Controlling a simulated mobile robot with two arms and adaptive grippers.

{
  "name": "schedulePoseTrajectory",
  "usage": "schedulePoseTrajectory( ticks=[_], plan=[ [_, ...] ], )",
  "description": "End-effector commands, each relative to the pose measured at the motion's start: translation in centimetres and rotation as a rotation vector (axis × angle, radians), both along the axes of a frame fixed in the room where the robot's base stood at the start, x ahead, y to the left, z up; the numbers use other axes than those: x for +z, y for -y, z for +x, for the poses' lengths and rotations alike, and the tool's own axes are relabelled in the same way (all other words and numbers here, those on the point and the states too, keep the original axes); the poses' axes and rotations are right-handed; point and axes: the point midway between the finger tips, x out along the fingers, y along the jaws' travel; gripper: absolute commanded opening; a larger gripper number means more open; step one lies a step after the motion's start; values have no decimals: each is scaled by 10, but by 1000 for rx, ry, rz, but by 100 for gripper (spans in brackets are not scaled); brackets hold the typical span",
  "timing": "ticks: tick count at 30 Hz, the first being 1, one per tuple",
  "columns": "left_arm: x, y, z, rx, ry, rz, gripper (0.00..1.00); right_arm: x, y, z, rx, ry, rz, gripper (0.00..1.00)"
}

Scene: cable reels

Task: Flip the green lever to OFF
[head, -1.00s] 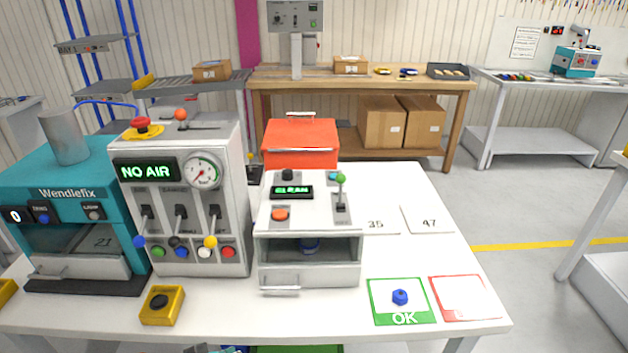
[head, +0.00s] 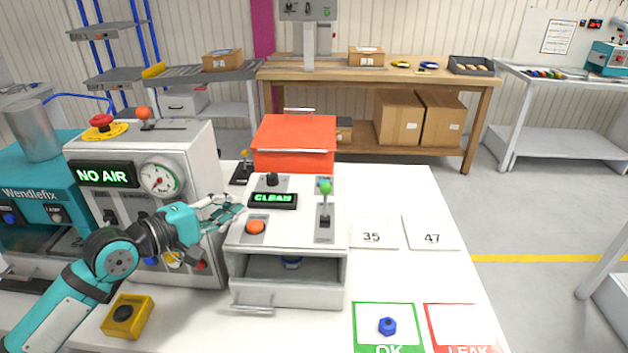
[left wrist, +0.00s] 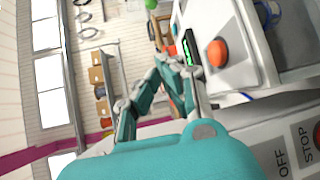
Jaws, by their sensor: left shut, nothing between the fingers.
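The green lever (head: 325,187) stands on the right part of the top panel of a white box (head: 285,232). Its green ball knob is at the upper end of its plate. In the left wrist view a green ball (left wrist: 151,4) shows at the top edge. My left gripper (head: 241,207) is shut and empty, above the left edge of the white box, to the left of the lever and apart from it. Its fingertips (left wrist: 172,62) meet in the left wrist view, near the display and the orange button. My right gripper is not in view.
The panel also has a lit CLEAN display (head: 272,199), an orange button (head: 255,227) and a black knob (head: 272,180). A NO AIR cabinet (head: 190,150) stands left, a red toolbox (head: 295,145) behind.

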Motion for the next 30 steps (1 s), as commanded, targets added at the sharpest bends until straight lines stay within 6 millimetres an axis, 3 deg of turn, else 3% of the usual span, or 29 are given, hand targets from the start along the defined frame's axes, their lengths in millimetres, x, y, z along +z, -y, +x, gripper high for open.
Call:
schedulePoseTrajectory(
  ticks=[6,11,30],
  plan=[
    [0,1,1,0,1,1,0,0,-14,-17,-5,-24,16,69],
    [-1,11,14,0,2,-1,0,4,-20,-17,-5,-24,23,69],
    [-25,95,120,0,2,2,0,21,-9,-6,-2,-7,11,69]
  ],
)
